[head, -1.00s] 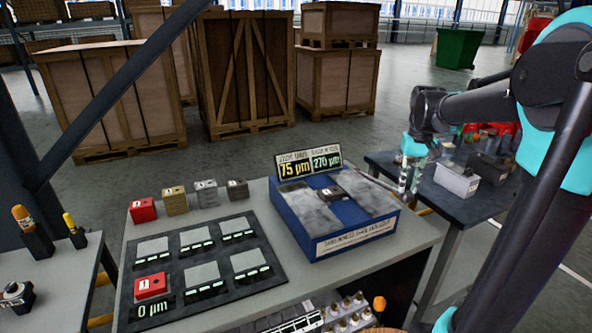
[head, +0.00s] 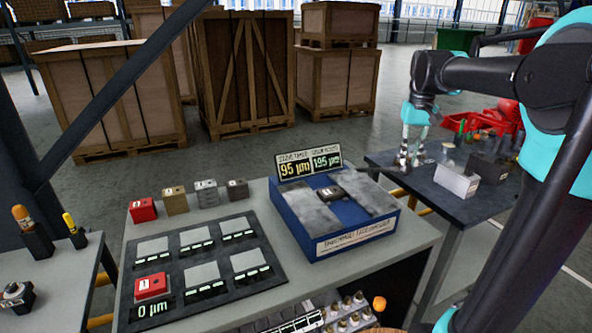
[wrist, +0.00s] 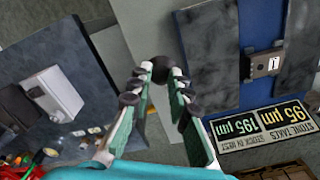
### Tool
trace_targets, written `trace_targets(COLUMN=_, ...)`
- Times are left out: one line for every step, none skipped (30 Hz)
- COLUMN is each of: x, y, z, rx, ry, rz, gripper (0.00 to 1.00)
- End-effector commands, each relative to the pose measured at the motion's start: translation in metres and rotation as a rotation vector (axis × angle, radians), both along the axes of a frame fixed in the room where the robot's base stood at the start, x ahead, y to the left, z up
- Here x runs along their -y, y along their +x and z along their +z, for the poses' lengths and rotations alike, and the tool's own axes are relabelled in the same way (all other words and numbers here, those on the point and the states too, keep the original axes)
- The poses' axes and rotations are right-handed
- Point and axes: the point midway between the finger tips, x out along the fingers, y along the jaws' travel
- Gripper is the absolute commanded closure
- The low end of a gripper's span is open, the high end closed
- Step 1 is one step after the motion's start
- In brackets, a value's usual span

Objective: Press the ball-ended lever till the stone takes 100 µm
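A blue bench unit (head: 340,232) with two grey stone-like slabs stands on the worktable. It also shows in the wrist view (wrist: 227,75). Its display (head: 308,163) reads 95 µm for stone takes and 195 µm for the second figure; the wrist view's display (wrist: 262,127) agrees, labelling that one stock in rest. In the wrist view, my gripper (wrist: 158,72) has its fingertips at both sides of a dark ball (wrist: 158,66) and appears shut on it. The lever's shaft is mostly hidden. In the head view my gripper (head: 408,155) is right of the unit.
A dark plate (head: 275,286) with several grey pads lies left of the unit, a red block (head: 151,286) on one, its readout at 0 µm. More small blocks (head: 175,200) stand behind. A side table (head: 455,205) with a bin (head: 456,182) is at right. Wooden crates (head: 240,70) stand behind.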

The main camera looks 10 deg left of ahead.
Motion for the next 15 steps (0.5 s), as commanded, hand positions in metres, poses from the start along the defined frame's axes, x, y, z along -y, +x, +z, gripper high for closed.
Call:
trace_targets(x=-0.001, y=0.001, z=0.006, rx=0.000, ry=0.000, rz=0.000, gripper=0.83)
trace_targets(x=-0.001, y=0.002, z=0.010, rx=0.000, ry=0.000, rz=0.000, gripper=0.83)
trace_targets(x=-0.002, y=0.002, z=0.015, rx=0.000, ry=0.000, rz=0.000, gripper=0.83)
trace_targets(x=-0.003, y=0.003, z=0.019, rx=0.000, ry=0.000, rz=0.000, gripper=0.83)
trace_targets(x=-0.003, y=0.004, z=0.023, rx=0.000, ry=0.000, rz=0.000, gripper=0.83)
trace_targets(x=-0.004, y=0.005, z=0.027, rx=0.000, ry=0.000, rz=0.000, gripper=0.83)
trace_targets(x=-0.004, y=0.006, z=0.031, rx=0.000, ry=0.000, rz=0.000, gripper=0.83)
trace_targets(x=-0.005, y=0.006, z=0.035, rx=0.000, ry=0.000, rz=0.000, gripper=0.83)
trace_targets(x=-0.005, y=0.007, z=0.040, rx=0.000, ry=0.000, rz=0.000, gripper=0.83)
trace_targets(x=-0.006, y=0.008, z=0.043, rx=0.000, ry=0.000, rz=0.000, gripper=0.83)
trace_targets(x=-0.006, y=0.008, z=0.047, rx=0.000, ry=0.000, rz=0.000, gripper=0.83)
trace_targets(x=-0.007, y=0.009, z=0.051, rx=0.000, ry=0.000, rz=0.000, gripper=0.83)
trace_targets(x=-0.007, y=0.010, z=0.054, rx=0.000, ry=0.000, rz=0.000, gripper=0.83)
trace_targets(x=-0.008, y=0.010, z=0.057, rx=0.000, ry=0.000, rz=-0.001, gripper=0.83)
trace_targets(x=-0.008, y=0.011, z=0.059, rx=0.000, ry=0.000, rz=-0.001, gripper=0.83)
